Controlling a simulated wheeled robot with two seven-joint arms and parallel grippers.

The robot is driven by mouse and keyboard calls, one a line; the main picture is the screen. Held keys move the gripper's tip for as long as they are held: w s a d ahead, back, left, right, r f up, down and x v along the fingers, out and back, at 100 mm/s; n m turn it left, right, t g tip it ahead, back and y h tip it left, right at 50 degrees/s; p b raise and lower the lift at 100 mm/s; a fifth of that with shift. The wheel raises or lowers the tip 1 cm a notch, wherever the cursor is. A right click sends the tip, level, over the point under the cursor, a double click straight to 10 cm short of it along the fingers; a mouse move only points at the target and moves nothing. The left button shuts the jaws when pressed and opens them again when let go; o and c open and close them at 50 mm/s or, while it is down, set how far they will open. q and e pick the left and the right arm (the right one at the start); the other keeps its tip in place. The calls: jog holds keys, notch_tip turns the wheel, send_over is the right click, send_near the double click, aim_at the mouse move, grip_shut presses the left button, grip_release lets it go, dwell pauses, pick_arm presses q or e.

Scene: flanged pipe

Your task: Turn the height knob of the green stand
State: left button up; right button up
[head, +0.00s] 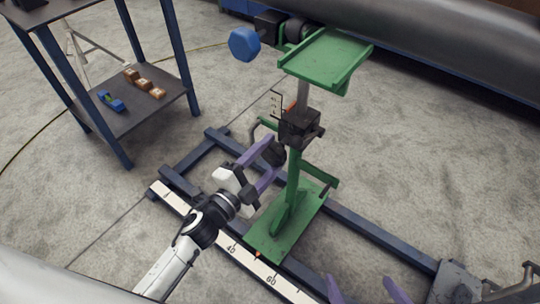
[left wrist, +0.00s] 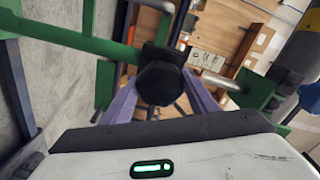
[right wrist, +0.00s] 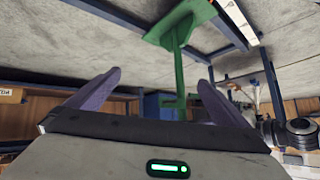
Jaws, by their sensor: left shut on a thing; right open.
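The green stand (head: 292,185) stands upright on the blue rail frame, with a flat green tray (head: 327,57) on top of its post. A black clamp block (head: 301,127) sits on the post at mid height. The dark height knob (head: 275,153) sticks out to the left of the post. My left gripper (head: 266,163) is shut on the knob, with one purple finger on each side; the knob also fills the gap between the fingers in the left wrist view (left wrist: 161,84). My right gripper (head: 366,290) is open and empty at the bottom edge, right of the stand's base.
A large grey pipe (head: 420,28) runs along the top right. A blue hexagonal knob (head: 243,43) sits left of the tray. A scale strip (head: 236,246) lies along the frame's front. A blue-legged shelf (head: 130,105) with small parts stands at left.

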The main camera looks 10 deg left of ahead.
pick_arm(q)
jog(key=m, duration=0.4)
jog(key=shift+f+m+b, duration=0.1)
jog(key=shift+m+b, duration=0.2)
jog(key=shift+b, duration=0.1)
jog(key=shift+m+b, duration=0.35)
jog(key=shift+m, duration=1.25)
jog(key=o, duration=1)
jog(key=shift+o, duration=0.2)
jog(key=v, duration=1)
jog(key=shift+s, duration=0.15)
jog(key=shift+a, duration=0.1)
